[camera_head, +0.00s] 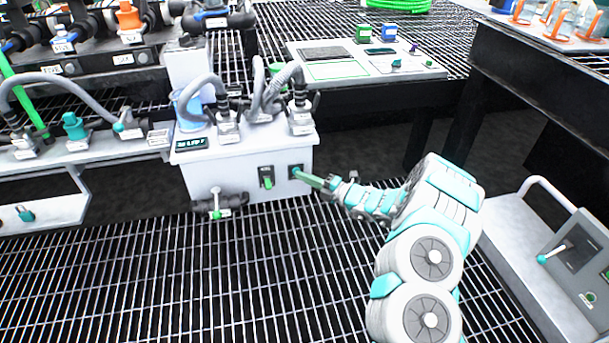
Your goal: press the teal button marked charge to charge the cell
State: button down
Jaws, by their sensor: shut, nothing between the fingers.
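The teal button (295,171) sits on a dark plate on the front face of a white box (240,165), right of a green switch. My gripper (299,173) is shut and empty. Its tip is at the button and covers most of it; I cannot tell whether it touches or presses it. Any charge marking is too small to read. No cell can be made out for certain.
A green-handled switch (267,180) is close left of my gripper. Grey hoses (205,80) and a small display (192,143) are on the box. A white panel (370,62) stands behind. A grey console (570,255) is at the right. The grating floor (170,280) in front is clear.

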jog(key=s+a+p+v, duration=0.1)
jog(key=v, duration=1.1)
jog(key=shift+s+d, duration=0.25)
jog(key=shift+s, duration=0.2)
